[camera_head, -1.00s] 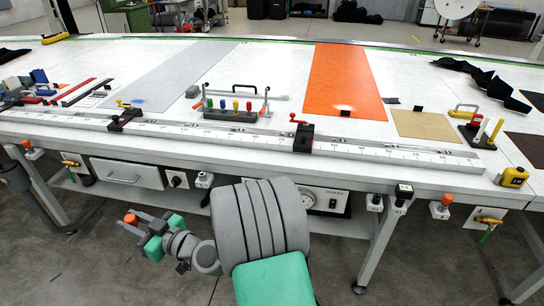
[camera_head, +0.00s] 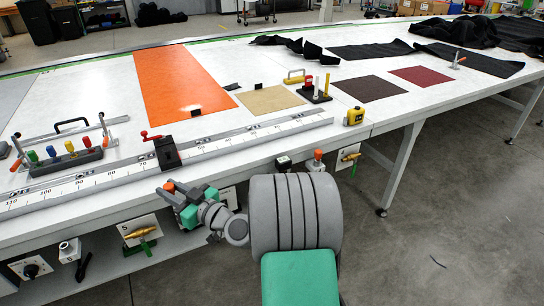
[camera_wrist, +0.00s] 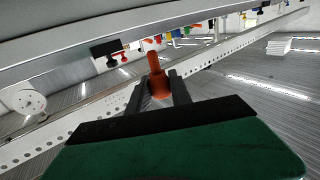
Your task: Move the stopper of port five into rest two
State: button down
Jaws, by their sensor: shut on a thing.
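An orange stopper (camera_wrist: 155,66) stands between the two dark fingers of my gripper (camera_wrist: 162,88), which is shut on it. In the head view my gripper (camera_head: 180,196) is in front of the table's front edge, with the orange top of the stopper (camera_head: 168,187) at its tip. A plate marked 5 with a brass valve (camera_head: 139,232) is on the front below the table, to the lower left of the gripper. I cannot tell which holder is rest two. A small black-topped holder (camera_head: 283,162) is at the front edge, right of the gripper.
Another orange-topped piece (camera_head: 318,156) sits at the front edge, near a second brass valve (camera_head: 349,155). A long ruled rail (camera_head: 235,143) with a black clamp (camera_head: 167,152) runs along the tabletop. A yellow tape measure (camera_head: 354,116) stands near the edge.

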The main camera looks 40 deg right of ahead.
jog(key=s+d+f+m+h+b, duration=0.1)
jog(key=d+m+h+b, duration=0.35)
jog(key=d, duration=1.05)
jog(key=s+d+n+h+b, duration=0.15)
jog(key=d+b, duration=0.65)
jog(key=d, duration=0.8)
jog(key=shift+y, duration=0.4)
jog(key=shift+s+a+f+b, duration=0.15)
jog(key=shift+f+b, duration=0.5)
jog(key=shift+f, duration=0.85)
jog(key=shift+w+a+f+b, duration=0.15)
jog(key=shift+f+b, duration=0.45)
jog(key=shift+f, duration=0.85)
jog(key=shift+s, duration=0.1)
jog(key=shift+s+b, duration=0.2)
jog(key=shift+b, duration=0.25)
jog(key=shift+f+b, duration=1.8)
jog(key=shift+b, duration=0.1)
jog(key=c, duration=1.1)
grip_release()
jog(key=shift+s, duration=0.1)
